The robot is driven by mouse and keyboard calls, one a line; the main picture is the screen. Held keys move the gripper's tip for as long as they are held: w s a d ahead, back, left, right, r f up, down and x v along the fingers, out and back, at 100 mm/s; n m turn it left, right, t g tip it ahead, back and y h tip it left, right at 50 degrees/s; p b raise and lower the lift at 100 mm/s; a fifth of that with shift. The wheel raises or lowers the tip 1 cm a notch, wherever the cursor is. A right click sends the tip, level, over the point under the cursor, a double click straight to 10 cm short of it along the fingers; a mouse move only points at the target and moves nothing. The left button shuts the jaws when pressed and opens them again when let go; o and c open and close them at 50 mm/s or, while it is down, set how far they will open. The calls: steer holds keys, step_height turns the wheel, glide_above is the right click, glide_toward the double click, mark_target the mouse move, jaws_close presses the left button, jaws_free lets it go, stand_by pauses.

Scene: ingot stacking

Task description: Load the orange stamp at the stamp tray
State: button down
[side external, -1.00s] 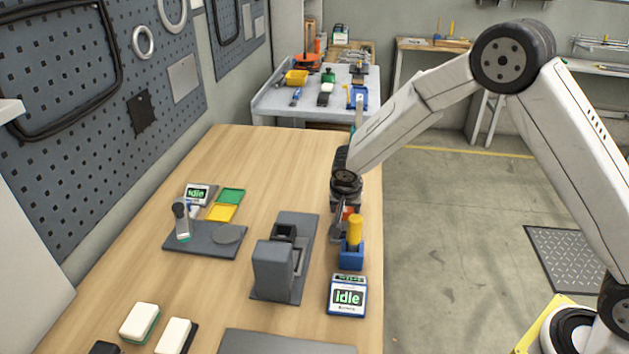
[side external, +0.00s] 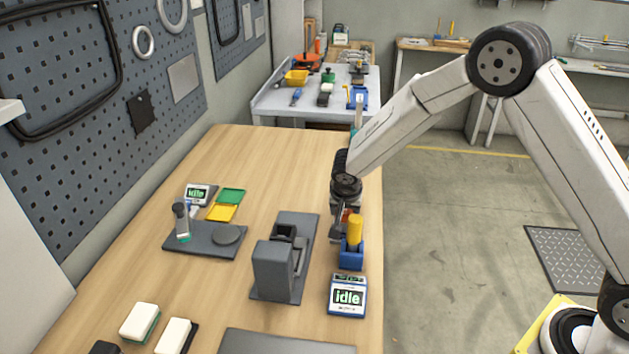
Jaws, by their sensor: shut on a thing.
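My gripper (side external: 342,226) points down at the right edge of the wooden table, just behind the blue stamp tray (side external: 351,261). It is shut on the orange stamp (side external: 347,212), of which only a small orange patch shows between the dark gripper parts. A yellow stamp (side external: 355,230) stands upright in the front of the tray and partly hides the gripper's lower end. I cannot tell whether the orange stamp touches the tray.
A blue-framed display (side external: 347,296) reading "idle" lies in front of the tray. A dark grey press (side external: 273,270) stands close to the left. Farther left are a grey plate fixture (side external: 205,240), yellow pad (side external: 221,212) and green pad (side external: 231,195). The table behind is clear.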

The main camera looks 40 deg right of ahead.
steer(key=shift+r, duration=0.1)
stand_by(0.3)
steer(key=shift+r, duration=3.45)
steer(key=shift+s, duration=0.1)
steer(key=s+d+r+n+t+y, duration=0.1)
steer(key=s+r+n+y, duration=0.2)
steer(key=s+n, duration=0.4)
steer(key=shift+s+d+r+n, duration=0.25)
steer(key=shift+s+r+n, duration=0.1)
steer(key=shift+n, duration=0.65)
